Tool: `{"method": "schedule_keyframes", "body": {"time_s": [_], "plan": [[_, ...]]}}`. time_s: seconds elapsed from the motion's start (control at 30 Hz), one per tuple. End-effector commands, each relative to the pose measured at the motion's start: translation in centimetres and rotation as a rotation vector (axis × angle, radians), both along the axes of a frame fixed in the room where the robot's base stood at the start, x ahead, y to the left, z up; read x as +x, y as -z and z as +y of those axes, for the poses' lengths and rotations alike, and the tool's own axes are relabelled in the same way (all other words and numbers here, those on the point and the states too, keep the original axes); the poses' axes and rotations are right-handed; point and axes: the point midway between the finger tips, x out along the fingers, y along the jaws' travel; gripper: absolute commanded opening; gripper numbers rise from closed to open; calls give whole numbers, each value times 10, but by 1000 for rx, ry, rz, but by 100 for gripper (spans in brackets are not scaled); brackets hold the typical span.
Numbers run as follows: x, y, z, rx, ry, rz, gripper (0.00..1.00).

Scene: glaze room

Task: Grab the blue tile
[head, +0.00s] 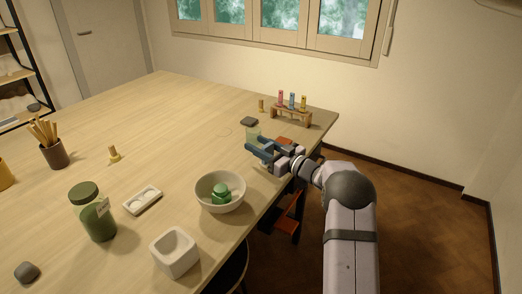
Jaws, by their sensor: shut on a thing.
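My gripper (266,154) is over the right edge of the table, reaching in from the right. It is shut on a dark blue piece, which I take to be the blue tile (258,147). The piece is small in the head view, and its outline merges with the bluish fingers. I see no other blue tile on the table. Part of the held piece is hidden by the jaws. I cannot tell how far it is above the tabletop.
A pale green glass (253,132) stands just behind my gripper, near a dark slab (249,121). An orange-red piece (285,141) lies beyond the gripper. A tube rack (291,116) is at the back right. A bowl (220,204) holding a green object is in front. The table's middle is clear.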

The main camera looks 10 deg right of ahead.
Motion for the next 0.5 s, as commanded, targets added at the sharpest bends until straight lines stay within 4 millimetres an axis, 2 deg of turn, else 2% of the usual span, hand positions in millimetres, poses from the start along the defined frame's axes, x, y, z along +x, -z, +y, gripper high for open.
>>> {"method": "schedule_keyframes", "body": {"time_s": [0.5], "plan": [[0,-79,0,-1,0,-4,14]]}}
